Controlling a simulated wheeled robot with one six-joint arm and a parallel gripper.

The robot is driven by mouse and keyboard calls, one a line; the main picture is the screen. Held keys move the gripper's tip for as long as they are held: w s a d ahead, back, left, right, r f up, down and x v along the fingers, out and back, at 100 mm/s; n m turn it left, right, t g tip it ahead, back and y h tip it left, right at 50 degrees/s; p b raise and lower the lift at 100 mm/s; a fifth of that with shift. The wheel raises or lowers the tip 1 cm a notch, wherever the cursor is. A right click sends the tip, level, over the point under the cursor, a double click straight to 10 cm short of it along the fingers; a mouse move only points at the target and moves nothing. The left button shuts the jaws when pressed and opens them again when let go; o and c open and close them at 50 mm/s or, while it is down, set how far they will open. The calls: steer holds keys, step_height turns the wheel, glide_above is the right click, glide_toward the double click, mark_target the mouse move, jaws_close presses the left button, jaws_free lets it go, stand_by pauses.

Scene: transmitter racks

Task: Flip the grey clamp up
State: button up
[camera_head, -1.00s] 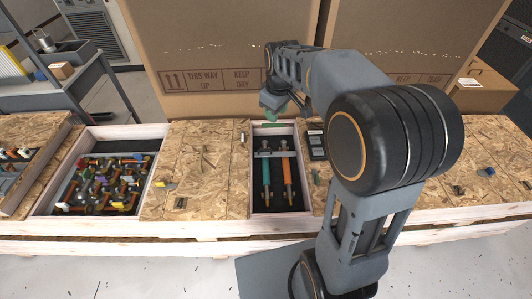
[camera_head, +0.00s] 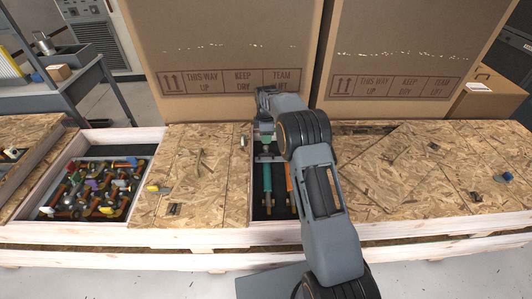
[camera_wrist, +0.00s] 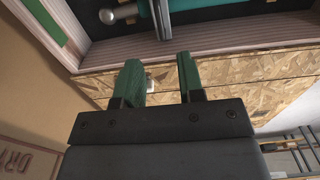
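The grey clamp (camera_head: 270,159) is a flat bar across the far part of a dark-lined compartment. It lies over a teal cylinder (camera_head: 267,178) and an orange cylinder (camera_head: 289,180), and my arm partly hides it. My gripper (camera_head: 265,139) is at the compartment's far end, close to the clamp; contact cannot be told. In the wrist view its two green fingers (camera_wrist: 160,82) stand apart with nothing held between them. A grey bar (camera_wrist: 163,18) beside teal shows at the top of that view, beyond the fingertips, probably the clamp.
Large cardboard boxes (camera_head: 215,50) stand close behind the compartment. A crate of coloured parts (camera_head: 50,181) lies to the left. Chipboard panels (camera_head: 195,185) flank the compartment, with small loose items on them. My arm covers the compartment's right side.

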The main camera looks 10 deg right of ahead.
step_height(320, 180, down, 9)
steer(key=shift+r+b, duration=0.1)
steer(key=shift+b, duration=0.35)
jaws_close()
stand_by(0.5)
